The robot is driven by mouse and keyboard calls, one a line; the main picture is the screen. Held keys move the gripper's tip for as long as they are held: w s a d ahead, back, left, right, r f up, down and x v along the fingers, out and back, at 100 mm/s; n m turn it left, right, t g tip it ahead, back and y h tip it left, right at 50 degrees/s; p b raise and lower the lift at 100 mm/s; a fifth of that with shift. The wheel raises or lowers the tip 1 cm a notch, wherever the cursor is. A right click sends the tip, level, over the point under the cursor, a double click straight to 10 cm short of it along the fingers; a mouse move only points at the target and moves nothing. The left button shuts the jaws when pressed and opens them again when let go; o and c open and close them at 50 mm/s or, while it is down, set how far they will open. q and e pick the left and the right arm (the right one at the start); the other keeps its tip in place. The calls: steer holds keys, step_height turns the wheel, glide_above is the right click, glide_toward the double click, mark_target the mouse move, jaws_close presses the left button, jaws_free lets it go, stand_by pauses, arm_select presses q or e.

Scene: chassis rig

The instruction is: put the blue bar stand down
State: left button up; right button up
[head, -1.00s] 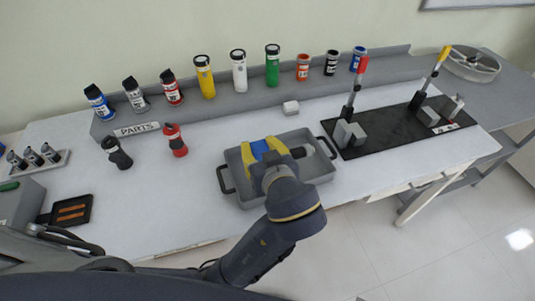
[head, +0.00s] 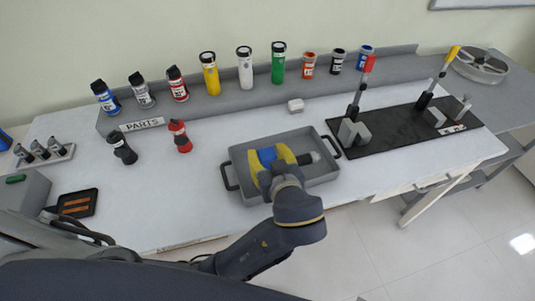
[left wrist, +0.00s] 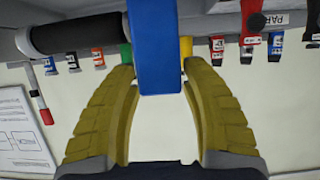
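My left gripper (head: 274,162) has its yellow fingers closed on either side of the blue bar stand (head: 267,156), over the grey tray (head: 240,180). In the left wrist view the stand's blue upright (left wrist: 159,55) sits between the tips of the gripper (left wrist: 158,72). A dark cylinder with a grey end sticks out sideways from the blue part, to the right in the head view. The stand's lower part is hidden, and I cannot tell whether it touches the tray floor. My right gripper is not in view.
A black board (head: 400,128) with grey blocks and upright levers lies right of the tray. Bottles line the grey shelf behind.

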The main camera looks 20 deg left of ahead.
arm_select(q)
steer(key=shift+o, duration=0.8)
steer(key=shift+d+r, duration=0.1)
steer(key=shift+r, duration=0.05)
steer(key=shift+v, duration=2.7)
